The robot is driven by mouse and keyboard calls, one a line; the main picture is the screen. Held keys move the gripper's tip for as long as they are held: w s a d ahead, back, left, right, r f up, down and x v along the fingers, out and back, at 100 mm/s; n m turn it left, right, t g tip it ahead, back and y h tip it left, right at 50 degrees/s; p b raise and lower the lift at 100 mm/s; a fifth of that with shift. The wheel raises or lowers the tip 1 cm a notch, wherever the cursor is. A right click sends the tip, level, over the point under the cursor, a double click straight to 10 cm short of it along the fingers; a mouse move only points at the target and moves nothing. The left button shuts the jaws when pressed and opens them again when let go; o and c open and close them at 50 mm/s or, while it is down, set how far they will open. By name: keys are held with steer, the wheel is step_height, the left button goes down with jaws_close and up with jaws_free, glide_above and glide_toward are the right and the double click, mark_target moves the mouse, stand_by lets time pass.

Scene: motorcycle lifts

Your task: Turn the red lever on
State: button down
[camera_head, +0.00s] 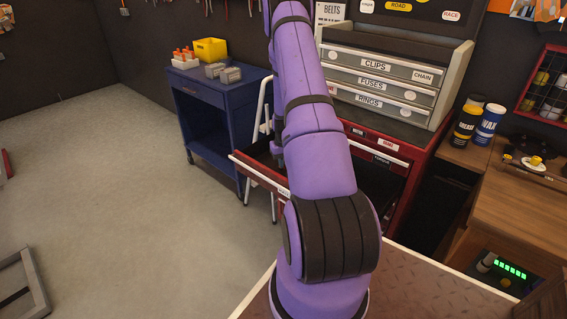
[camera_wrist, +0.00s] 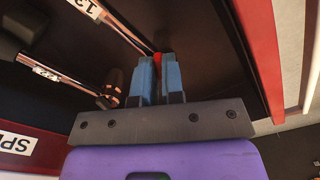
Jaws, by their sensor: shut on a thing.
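My gripper (camera_wrist: 158,66) shows in the wrist view with its two blue fingers close together. A small red piece (camera_wrist: 157,60) shows between the fingertips, and the fingers are shut on it. It looks like the red lever, but most of it is hidden by the fingers, so I cannot tell its position. In the head view my purple arm reaches toward the red tool cabinet (camera_head: 398,152), and the gripper and lever are hidden behind the arm.
The cabinet has a pulled-out drawer (camera_head: 262,174). Grey labelled drawers (camera_head: 378,84) stand on top. A blue cart (camera_head: 215,100) is at the left and a wooden bench (camera_head: 520,195) at the right. The left floor is mostly clear. A red edge (camera_wrist: 258,50) runs close right of my gripper.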

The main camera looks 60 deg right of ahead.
steer(key=c, duration=1.2)
jaws_free()
step_height(320, 180, up, 11)
steer(key=shift+f, duration=0.1)
